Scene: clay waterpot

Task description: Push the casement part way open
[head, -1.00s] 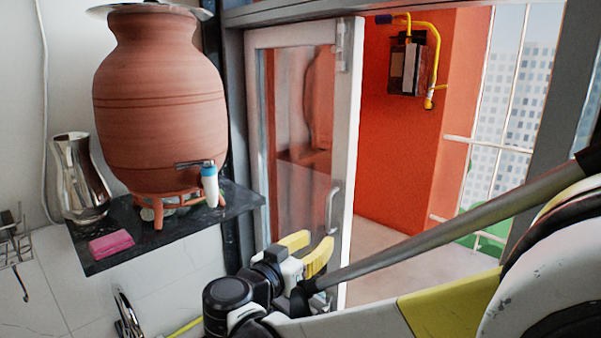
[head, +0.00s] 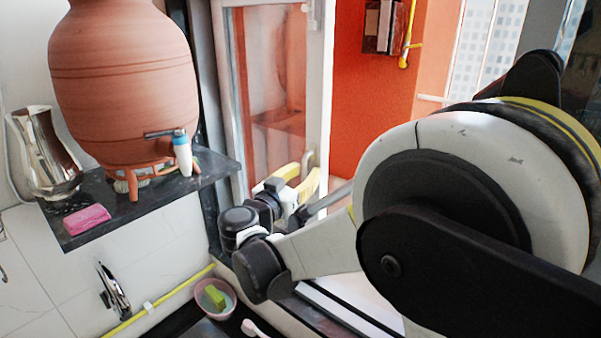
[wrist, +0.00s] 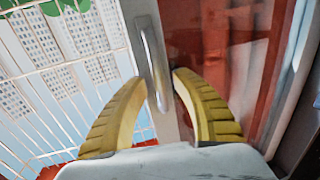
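The casement (head: 317,98) is a pale-framed glass panel that stands ajar, with the orange outside wall beyond its free edge. Its metal handle (head: 309,158) is upright on the frame and shows large in the wrist view (wrist: 151,55). My gripper (head: 308,174) is at the handle, with its yellow fingers apart. In the wrist view the fingertips of my gripper (wrist: 161,76) are on either side of the handle's lower part. I cannot tell whether either finger touches the handle or frame.
A clay pot (head: 125,85) stands left of the casement on a dark shelf (head: 215,172), with a steel jug (head: 45,150) and pink sponge (head: 87,220). Below are a tap (head: 114,290) and a pink bowl (head: 205,292). A gas meter (head: 384,25) hangs outside.

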